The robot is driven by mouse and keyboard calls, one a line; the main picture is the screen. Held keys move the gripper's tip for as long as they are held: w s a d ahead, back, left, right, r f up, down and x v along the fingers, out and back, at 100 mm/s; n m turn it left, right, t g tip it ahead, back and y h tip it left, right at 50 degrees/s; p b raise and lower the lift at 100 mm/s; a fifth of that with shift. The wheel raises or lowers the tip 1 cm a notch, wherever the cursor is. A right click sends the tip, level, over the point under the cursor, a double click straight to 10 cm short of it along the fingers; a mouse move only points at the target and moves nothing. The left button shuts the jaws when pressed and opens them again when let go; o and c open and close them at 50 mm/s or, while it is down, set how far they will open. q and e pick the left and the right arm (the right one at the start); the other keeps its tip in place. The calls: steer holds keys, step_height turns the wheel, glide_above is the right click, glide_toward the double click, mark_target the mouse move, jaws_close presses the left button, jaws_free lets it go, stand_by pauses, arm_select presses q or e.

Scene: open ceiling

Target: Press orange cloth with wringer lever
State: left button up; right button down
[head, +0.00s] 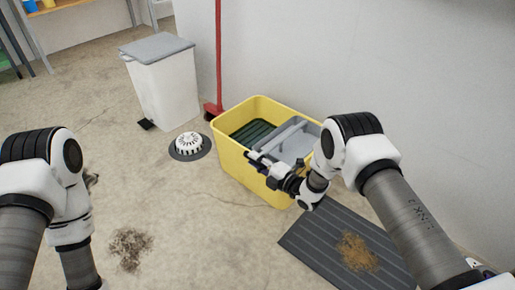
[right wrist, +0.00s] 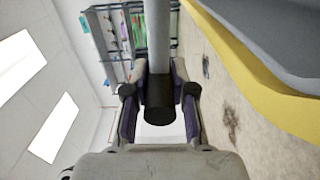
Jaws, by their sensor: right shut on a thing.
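The yellow mop bucket (head: 240,169) stands on the floor with a grey wringer (head: 297,147) at its right end and a dark green ribbed part (head: 252,131) at its left. My right gripper (head: 262,163) is at the bucket's front side. In the right wrist view it is shut on the black grip (right wrist: 159,119) of the wringer lever, whose grey rod (right wrist: 158,40) runs up from the fingers. No orange cloth shows; the wringer's inside is partly hidden. My left arm is at the left, with its gripper out of view.
A white bin (head: 166,88) with a grey lid and a round floor drain (head: 189,145) lie left of the bucket. A red pole (head: 218,55) stands behind. A dark mat (head: 318,246) with brown dirt (head: 356,252) lies in front. Grey debris (head: 130,248) lies on open floor.

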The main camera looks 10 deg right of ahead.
steer(key=shift+f+n, duration=0.5)
steer(key=shift+f, duration=0.1)
steer(key=c, duration=1)
jaws_free()
steer(key=shift+f, duration=0.15)
steer(key=v, duration=1.2)
